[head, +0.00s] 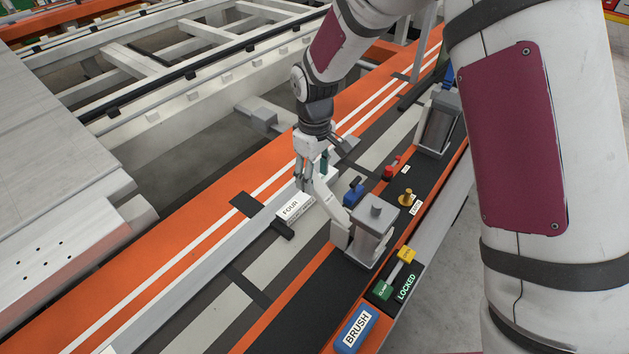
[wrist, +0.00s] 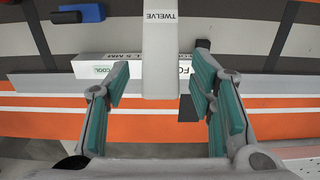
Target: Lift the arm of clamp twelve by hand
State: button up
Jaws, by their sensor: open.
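A pale clamp arm marked TWELVE (wrist: 160,58) reaches down from the top of the wrist view, its end between the teal-padded fingers of my gripper (wrist: 160,82). The fingers are open, one on each side of it, with visible gaps in the picture; I cannot tell their height relative to the arm. In the head view my gripper (head: 306,182) is at the outer end of this raised-looking pale arm (head: 327,202), which joins a grey clamp body (head: 373,232). The arm's label is not readable there.
A white block marked FOUR (head: 292,209) lies under the clamp end. A blue-handled part (head: 353,191) is beside the clamp. A lever with a yellow end (head: 406,255) sits by a LOCKED label. A blue BRUSH block (head: 355,330) is nearer. Another clamp (head: 438,122) stands farther back.

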jog(key=shift+f, duration=1.4)
grip_shut()
